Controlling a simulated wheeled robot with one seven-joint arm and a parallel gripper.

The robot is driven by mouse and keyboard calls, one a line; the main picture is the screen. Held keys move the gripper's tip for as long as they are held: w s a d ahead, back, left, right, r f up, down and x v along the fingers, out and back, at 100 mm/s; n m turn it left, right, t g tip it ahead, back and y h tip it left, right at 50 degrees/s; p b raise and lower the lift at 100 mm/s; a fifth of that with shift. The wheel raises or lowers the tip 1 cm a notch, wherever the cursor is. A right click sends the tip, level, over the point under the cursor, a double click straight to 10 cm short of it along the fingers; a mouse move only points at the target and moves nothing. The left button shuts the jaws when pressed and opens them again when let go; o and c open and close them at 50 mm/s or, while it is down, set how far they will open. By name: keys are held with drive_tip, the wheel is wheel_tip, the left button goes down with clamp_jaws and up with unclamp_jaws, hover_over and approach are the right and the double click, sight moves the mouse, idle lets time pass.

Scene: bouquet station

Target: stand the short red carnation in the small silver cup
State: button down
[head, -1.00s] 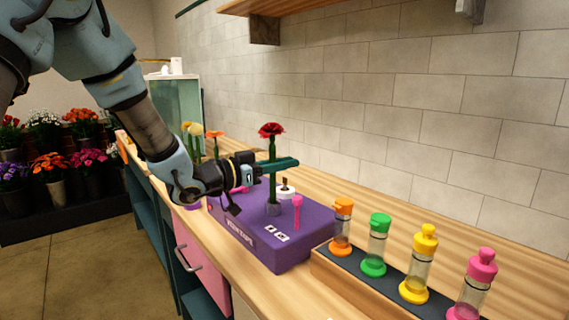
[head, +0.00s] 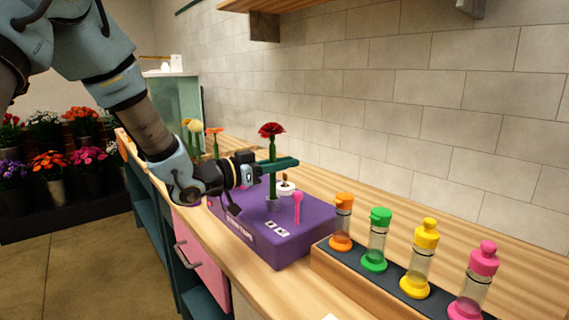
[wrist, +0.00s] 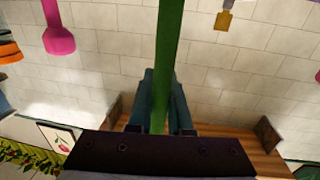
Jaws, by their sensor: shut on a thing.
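The red carnation (head: 271,130) stands upright in the head view, bloom at the top and green stem below. My gripper (head: 281,164) is shut on its stem, which also shows between the fingers in the wrist view (wrist: 165,50). A small grey-silver cup (head: 272,206) is on the purple box (head: 300,238), directly below the gripper. The stem's lower end meets the cup in the picture; I cannot tell how deep it reaches inside.
A pink pin-like piece (head: 297,205) stands on the box right of the cup, and a white round piece (head: 285,189) is behind. A rack (head: 380,285) of capped bottles is at right. Other flowers (head: 195,128) stand behind my gripper at left. The tiled wall runs behind.

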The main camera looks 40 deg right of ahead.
drive_tip(key=shift+f+b, duration=0.45)
drive_tip(key=shift+f, duration=0.1)
idle(0.6)
drive_tip(key=shift+c, duration=1)
unclamp_jaws()
drive_tip(key=shift+a, duration=0.1)
drive_tip(key=w+a, duration=0.1)
drive_tip(key=a, duration=0.7)
drive_tip(key=shift+w+a, duration=0.3)
drive_tip(key=shift+a, duration=0.05)
idle(0.5)
drive_tip(key=shift+w, duration=0.1)
idle(0.5)
